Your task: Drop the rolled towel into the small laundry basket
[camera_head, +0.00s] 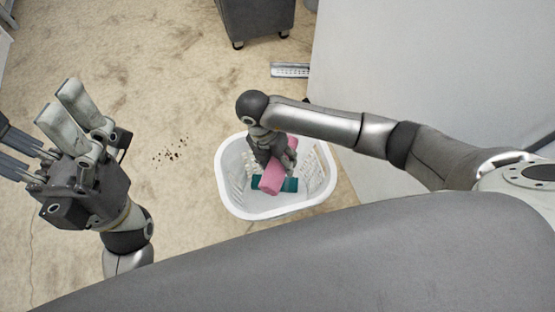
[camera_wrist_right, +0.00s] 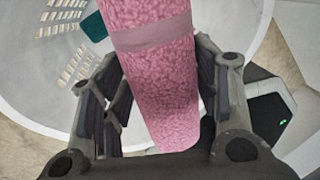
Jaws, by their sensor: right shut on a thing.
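The pink rolled towel (camera_head: 271,180) is held in my right gripper (camera_head: 275,160), over the small white laundry basket (camera_head: 222,172). In the right wrist view the towel (camera_wrist_right: 155,75) has a paler band and lies between the two fingers of the right gripper (camera_wrist_right: 155,90). The basket wall (camera_wrist_right: 25,95) shows behind it. In the head view the towel overlaps the basket opening; its exact height cannot be told. My left gripper (camera_head: 36,130) is empty at the left, its fingers spread apart, away from the basket.
A teal item (camera_head: 290,185) lies in the basket, partly hidden by the towel; it also shows in the right wrist view (camera_wrist_right: 94,27). A grey piece of furniture (camera_head: 255,18) stands at the top. Dark specks (camera_head: 172,152) lie on the beige floor left of the basket.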

